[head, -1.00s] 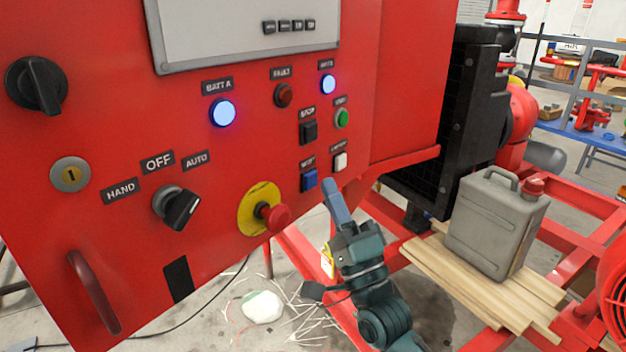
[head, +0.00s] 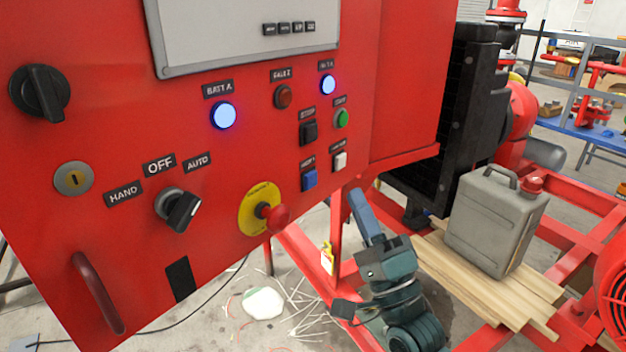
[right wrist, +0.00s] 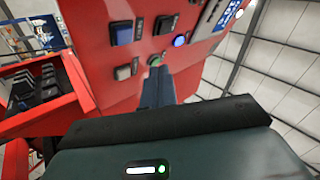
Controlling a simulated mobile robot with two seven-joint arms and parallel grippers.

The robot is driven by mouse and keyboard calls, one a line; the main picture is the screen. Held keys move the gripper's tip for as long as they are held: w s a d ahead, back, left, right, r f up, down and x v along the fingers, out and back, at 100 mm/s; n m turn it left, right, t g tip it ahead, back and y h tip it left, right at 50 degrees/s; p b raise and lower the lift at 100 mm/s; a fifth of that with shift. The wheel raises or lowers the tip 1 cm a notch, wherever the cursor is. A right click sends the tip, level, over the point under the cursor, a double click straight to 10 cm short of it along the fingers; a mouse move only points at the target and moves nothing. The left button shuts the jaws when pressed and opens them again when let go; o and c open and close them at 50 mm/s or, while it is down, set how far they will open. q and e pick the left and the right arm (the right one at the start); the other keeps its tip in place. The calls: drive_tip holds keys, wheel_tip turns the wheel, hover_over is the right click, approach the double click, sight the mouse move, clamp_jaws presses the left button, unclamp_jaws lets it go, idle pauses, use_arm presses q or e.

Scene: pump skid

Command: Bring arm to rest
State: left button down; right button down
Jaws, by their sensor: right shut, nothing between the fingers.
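My right gripper (head: 358,200) is in front of the lower right of the red control panel (head: 225,150), apart from it in the head view. Its blue-grey fingers are together and hold nothing. In the right wrist view the shut fingers (right wrist: 158,88) point towards the panel, with the blue push button (right wrist: 121,33) and a white button (right wrist: 123,72) beyond them. The head view shows the same blue button (head: 309,179) up and left of the fingertips. My left gripper is not in view.
A red emergency stop (head: 272,215) and a selector switch (head: 178,208) stick out from the panel. A grey jerrycan (head: 495,222) stands on wooden planks (head: 440,255) at the right. Red frame beams (head: 310,265) run below. White debris (head: 262,303) lies on the floor.

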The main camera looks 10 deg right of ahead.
drive_tip(key=s+a+f+n+g+h+p, duration=0.15)
drive_tip(key=f+n+g, duration=0.25)
drive_tip(key=f, duration=0.6)
drive_tip(key=s+f+n+g+h, duration=0.1)
drive_tip(key=s+f+n+g, duration=0.25)
drive_tip(key=f, duration=0.55)
drive_tip(key=s+f+n+g+h, duration=0.2)
drive_tip(key=s+f+n+g, duration=0.5)
drive_tip(key=s+f, duration=0.4)
wheel_tip(320, 180, down, 4)
drive_tip(key=shift+s+d+r+p, duration=0.1)
drive_tip(key=shift+s+d+p, duration=0.05)
drive_tip(key=shift+d+p, duration=0.3)
drive_tip(key=shift+n, duration=0.25)
